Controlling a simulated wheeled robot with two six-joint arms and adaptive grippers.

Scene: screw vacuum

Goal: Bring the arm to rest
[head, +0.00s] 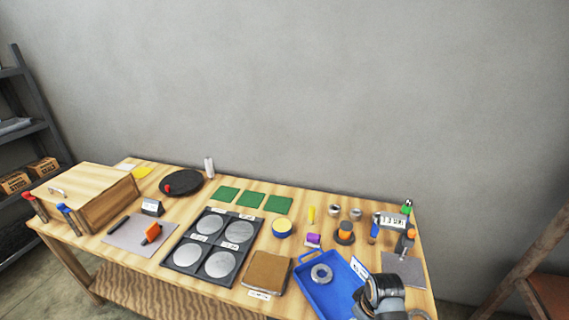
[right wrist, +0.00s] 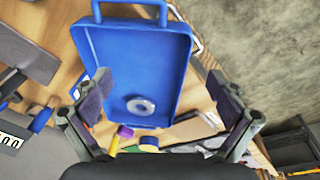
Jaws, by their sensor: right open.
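My right gripper (right wrist: 162,95) is open and empty in the right wrist view, its two fingers spread over the blue tray (right wrist: 108,50). A grey metal ring (right wrist: 140,106) lies in that tray. In the head view the blue tray (head: 313,293) is at the right front of the table, with the ring (head: 321,274) inside it. My right arm (head: 383,292) comes in at the lower right and covers part of the tray; its fingertips cannot be made out there. My left gripper is in neither view.
The wooden table (head: 160,268) holds a black plate with silver discs (head: 211,247), green squares (head: 250,198), a wooden box (head: 90,195), a black round disc (head: 181,183) and a brown pad (head: 267,272). Small parts and a display device (head: 391,221) stand at the right. Space above the table is clear.

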